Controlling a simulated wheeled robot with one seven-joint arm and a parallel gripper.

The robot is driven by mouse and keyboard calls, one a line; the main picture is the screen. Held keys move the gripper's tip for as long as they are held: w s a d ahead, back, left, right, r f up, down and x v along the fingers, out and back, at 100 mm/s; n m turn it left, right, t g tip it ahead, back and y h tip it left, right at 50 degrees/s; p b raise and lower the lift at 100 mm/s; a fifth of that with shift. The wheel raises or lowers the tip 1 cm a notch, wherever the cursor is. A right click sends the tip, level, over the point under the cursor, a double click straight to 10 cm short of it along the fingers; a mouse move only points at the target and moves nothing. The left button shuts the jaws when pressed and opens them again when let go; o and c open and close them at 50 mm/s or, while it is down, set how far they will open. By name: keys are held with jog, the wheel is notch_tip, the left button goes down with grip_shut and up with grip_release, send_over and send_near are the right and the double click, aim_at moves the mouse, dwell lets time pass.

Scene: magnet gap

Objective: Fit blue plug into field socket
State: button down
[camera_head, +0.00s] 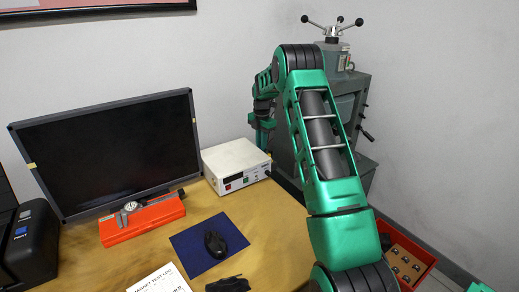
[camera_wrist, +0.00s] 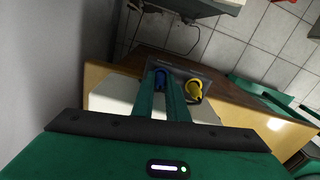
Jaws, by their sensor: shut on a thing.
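The blue plug (camera_wrist: 160,77) is at the fingertips of my gripper (camera_wrist: 167,84) in the wrist view, mostly hidden by the green fingers. My gripper is shut on it. The plug is in front of a dark grey panel (camera_wrist: 188,68). A yellow plug (camera_wrist: 194,89) with a looped yellow lead is just right of the fingers at the same panel. The field socket is not clearly visible, and I cannot tell whether the blue plug touches it. In the head view, the end of my arm is above and behind the white power supply (camera_head: 236,164), and its fingertips are hidden.
A grey machine (camera_head: 345,110) with knobs stands behind my arm. A red bin (camera_head: 410,252) is at the right.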

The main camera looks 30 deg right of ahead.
jog(key=shift+f, duration=0.1)
jog(key=c, duration=1.7)
grip_release()
jog(key=shift+c, duration=0.2)
notch_tip(320, 180, up, 12)
jog(key=s+a+r+m, duration=0.4)
jog(key=s+r+m, duration=0.3)
jog(key=s, duration=0.4)
jog(key=s+a+r+m, duration=0.1)
jog(key=s+a+m, duration=0.15)
jog(key=s, duration=0.45)
jog(key=s+a+r+m, duration=0.1)
jog(key=s+r+m, duration=0.1)
jog(key=s+m, duration=0.35)
jog(key=s+a+f+m, duration=0.2)
jog(key=s+a+m, duration=0.1)
jog(key=s, duration=0.6)
jog(key=s+a+f+m, duration=0.2)
jog(key=s+f+m, duration=0.1)
jog(key=s, duration=0.6)
jog(key=s+a+f+m, duration=0.2)
jog(key=s+m, duration=0.3)
jog(key=s, duration=0.5)
jog(key=shift+a+f, duration=0.15)
jog(key=shift+a, duration=0.7)
